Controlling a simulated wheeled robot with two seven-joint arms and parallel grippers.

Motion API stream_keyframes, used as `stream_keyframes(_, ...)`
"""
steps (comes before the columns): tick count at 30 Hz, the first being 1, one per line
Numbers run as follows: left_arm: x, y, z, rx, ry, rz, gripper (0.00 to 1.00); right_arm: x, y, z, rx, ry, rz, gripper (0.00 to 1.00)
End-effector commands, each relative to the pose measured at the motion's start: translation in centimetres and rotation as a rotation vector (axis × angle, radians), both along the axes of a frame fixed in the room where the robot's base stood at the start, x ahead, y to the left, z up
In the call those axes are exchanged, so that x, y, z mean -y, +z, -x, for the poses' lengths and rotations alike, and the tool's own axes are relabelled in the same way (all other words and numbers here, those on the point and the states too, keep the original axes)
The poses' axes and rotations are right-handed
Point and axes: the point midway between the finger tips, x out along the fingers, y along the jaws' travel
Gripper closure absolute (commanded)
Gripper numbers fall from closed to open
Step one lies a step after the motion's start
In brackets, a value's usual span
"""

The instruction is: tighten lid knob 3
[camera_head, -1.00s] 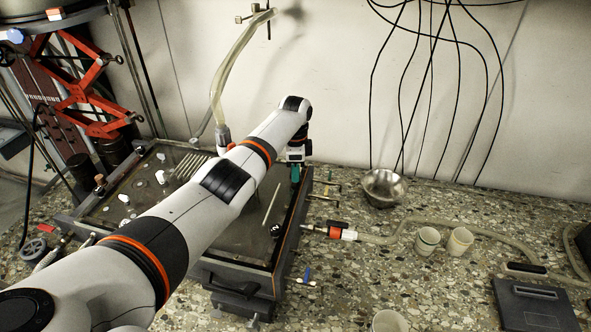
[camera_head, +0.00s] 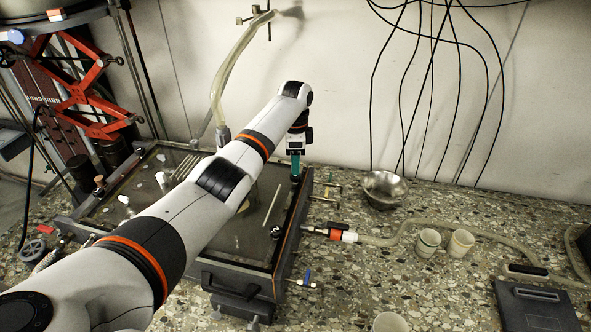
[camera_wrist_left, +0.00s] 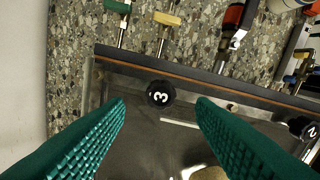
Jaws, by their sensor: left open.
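The tank (camera_head: 235,278) has a dark frame and a clear lid, and stands on the speckled bench. Lid knob 3 (camera_wrist_left: 160,93) is round and black with a white "3", at the lid's edge in the left wrist view. My left gripper (camera_head: 296,176) is over the tank's far right corner. Its ribbed teal fingers (camera_wrist_left: 163,108) are open, and knob 3 shows in the gap between them, with no finger touching it. Knob 2 (camera_wrist_left: 303,128) is at the right of that view. In the head view knob 3 cannot be made out at the fingertips. My right gripper is not in view.
Small valves with a green (camera_wrist_left: 117,6) and a yellow handle (camera_wrist_left: 167,19) stick out beyond the lid edge. A red-and-white hose fitting (camera_head: 341,235) lies right of the tank. A metal bowl (camera_head: 384,189) and cups (camera_head: 460,243) stand further right. My left arm covers much of the lid.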

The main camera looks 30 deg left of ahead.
Motion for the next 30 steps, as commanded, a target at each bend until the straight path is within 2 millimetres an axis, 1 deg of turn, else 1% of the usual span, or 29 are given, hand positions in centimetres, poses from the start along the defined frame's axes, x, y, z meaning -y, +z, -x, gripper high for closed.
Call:
stream_keyframes(3,0.0,2.6,-0.1,0.006,-0.001,-0.001,0.50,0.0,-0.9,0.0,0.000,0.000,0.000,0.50)
stream_keyframes(6,0.0,4.6,-0.1,0.005,0.000,-0.001,0.50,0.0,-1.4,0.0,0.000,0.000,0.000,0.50)
stream_keyframes(9,0.0,6.2,0.0,0.004,0.000,-0.001,0.50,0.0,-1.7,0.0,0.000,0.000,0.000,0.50)
stream_keyframes(12,-0.1,7.2,0.0,0.002,0.000,-0.001,0.50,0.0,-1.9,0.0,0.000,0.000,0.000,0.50)
stream_keyframes(17,0.0,7.9,0.0,0.002,0.000,-0.001,0.50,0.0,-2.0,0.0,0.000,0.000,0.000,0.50)
stream_keyframes(30,0.0,8.0,0.0,0.001,0.000,0.000,0.50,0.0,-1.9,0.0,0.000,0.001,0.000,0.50)
